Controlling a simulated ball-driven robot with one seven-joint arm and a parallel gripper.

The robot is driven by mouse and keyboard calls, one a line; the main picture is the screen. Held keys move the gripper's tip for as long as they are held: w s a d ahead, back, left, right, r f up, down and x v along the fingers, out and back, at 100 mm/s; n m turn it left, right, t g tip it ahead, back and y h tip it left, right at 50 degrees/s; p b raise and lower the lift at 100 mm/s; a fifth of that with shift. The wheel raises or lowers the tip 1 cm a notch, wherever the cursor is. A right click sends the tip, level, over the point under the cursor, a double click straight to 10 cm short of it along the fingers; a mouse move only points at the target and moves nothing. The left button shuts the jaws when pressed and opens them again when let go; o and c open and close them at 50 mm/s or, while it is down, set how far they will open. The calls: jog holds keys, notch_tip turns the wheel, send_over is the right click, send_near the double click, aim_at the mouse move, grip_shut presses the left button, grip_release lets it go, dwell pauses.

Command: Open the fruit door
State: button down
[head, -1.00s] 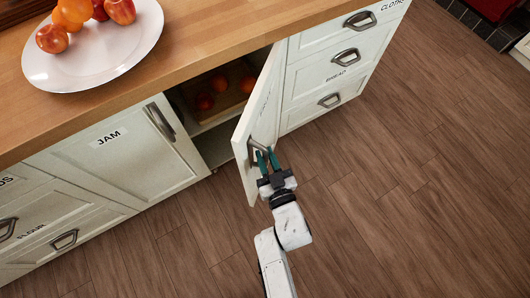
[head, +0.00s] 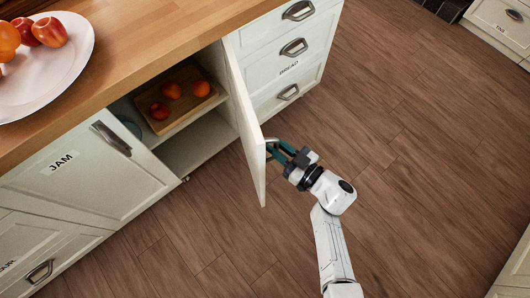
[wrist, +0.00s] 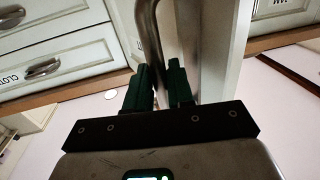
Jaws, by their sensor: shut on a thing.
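The fruit door (head: 246,125) is a pale cabinet door that stands wide open, swung out from the island. My gripper (head: 280,152) is at the door's outer face near its free edge, with green fingers shut on the metal door handle (head: 270,143). In the wrist view the handle (wrist: 150,40) runs down between the two green fingers (wrist: 160,85). The door's label is not visible. Inside the cabinet, a wooden tray (head: 158,124) on the upper shelf holds several orange-red fruits (head: 172,90).
The JAM door (head: 70,170) to the left is closed. The BREAD drawers (head: 290,65) to the right are closed. A white plate (head: 60,85) with fruit sits on the wooden countertop (head: 150,50). The wood floor (head: 420,170) to the right is clear.

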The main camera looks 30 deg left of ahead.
jog(key=w+d+n+g+b, duration=0.4)
jog(key=w+g+b, duration=0.1)
jog(key=w+b, duration=0.4)
jog(key=shift+w+d+r+g, duration=0.15)
jog(key=shift+w+d+g, duration=0.1)
jog(key=shift+w+g, duration=0.1)
jog(key=c, duration=1.4)
grip_release()
jog(key=shift+c, duration=0.2)
jog(key=o, duration=0.3)
jog(key=shift+s+a, duration=0.1)
jog(key=shift+a, duration=0.25)
jog(key=shift+d, duration=0.15)
jog(key=shift+d, duration=0.1)
jog(key=d, duration=0.7)
jog(key=w+d, duration=0.1)
jog(key=d, duration=0.2)
jog(key=shift+d+b, duration=0.3)
jog(key=shift+b, duration=0.1)
